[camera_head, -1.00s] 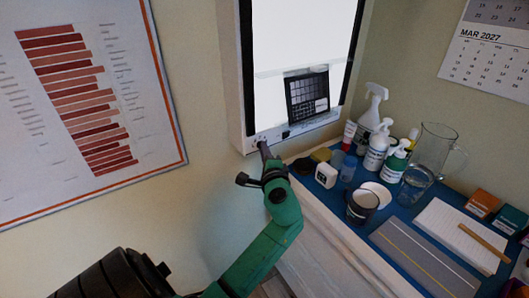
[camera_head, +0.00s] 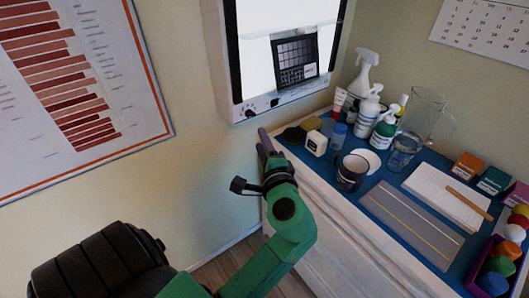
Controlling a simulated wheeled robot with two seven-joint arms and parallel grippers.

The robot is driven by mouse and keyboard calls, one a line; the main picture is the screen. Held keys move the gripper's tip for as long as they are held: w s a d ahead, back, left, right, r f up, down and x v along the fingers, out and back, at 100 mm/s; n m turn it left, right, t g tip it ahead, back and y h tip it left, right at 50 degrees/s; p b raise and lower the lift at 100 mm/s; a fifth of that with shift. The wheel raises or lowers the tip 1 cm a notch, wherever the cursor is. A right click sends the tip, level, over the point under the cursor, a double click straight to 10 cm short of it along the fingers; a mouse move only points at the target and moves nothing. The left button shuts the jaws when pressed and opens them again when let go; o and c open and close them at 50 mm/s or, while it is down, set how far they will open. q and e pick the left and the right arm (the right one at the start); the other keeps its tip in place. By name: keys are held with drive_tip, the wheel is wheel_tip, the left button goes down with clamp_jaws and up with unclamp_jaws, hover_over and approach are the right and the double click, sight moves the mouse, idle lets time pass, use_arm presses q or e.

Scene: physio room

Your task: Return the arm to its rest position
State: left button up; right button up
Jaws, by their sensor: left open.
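My left arm is green and comes in from the bottom of the head view. My left gripper (camera_head: 266,146) is at its upper end, with dark fingers that point up beside the back left corner of the counter. It is open, and I see nothing between its fingers. The lit viewing box (camera_head: 290,100) on the wall is just above it, apart from the fingertips. My right gripper is not in view.
The blue-topped counter (camera_head: 376,205) holds a dark mug (camera_head: 350,172), a white timer-like block (camera_head: 316,143), pump bottles, a glass jug (camera_head: 422,113) and a notepad (camera_head: 440,198).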

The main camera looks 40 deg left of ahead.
use_arm(q)
drive_tip(key=v, duration=0.2)
drive_tip(key=shift+s+d, duration=0.2)
